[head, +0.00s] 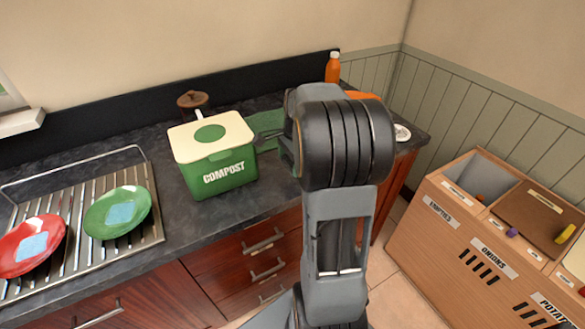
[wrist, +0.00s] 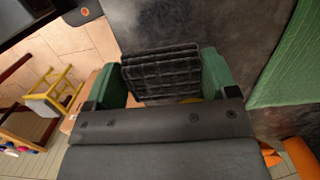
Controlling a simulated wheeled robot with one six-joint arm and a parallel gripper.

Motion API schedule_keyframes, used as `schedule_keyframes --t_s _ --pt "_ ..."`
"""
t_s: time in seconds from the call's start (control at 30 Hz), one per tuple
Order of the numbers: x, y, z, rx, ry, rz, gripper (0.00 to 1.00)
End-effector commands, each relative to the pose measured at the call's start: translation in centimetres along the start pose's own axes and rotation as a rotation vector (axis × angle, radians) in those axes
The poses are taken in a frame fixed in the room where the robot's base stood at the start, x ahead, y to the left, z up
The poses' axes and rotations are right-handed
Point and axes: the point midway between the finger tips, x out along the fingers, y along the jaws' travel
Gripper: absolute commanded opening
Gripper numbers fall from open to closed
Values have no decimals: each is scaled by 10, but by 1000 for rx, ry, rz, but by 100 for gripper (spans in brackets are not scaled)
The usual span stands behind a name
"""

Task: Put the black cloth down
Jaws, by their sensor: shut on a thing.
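In the wrist view the black cloth (wrist: 160,72) is a folded, quilted bundle between the two green fingers of my gripper (wrist: 162,84). My gripper is shut on it. The dark counter shows beyond and beside the cloth; I cannot tell whether the cloth touches it. In the head view my arm stands in front of the counter's right part and hides most of my gripper and the cloth.
A green compost bin (head: 218,160) with a cream lid stands left of my arm. A green cloth (head: 266,121) lies on the counter behind, also in the wrist view (wrist: 285,60). A rack (head: 158,222) holds red and green plates. An orange bottle (head: 332,69) stands at the back.

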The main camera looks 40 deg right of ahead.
Motion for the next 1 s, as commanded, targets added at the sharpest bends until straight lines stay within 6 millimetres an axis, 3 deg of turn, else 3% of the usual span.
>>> schedule_keyframes --t_s 0.43,0.7,1.0 --pt "24 -16 -14 -4 -1 2 60" --pt "54 -16 -18 -4 -1 1 60" --pt "55 -16 -18 -4 0 0 60"
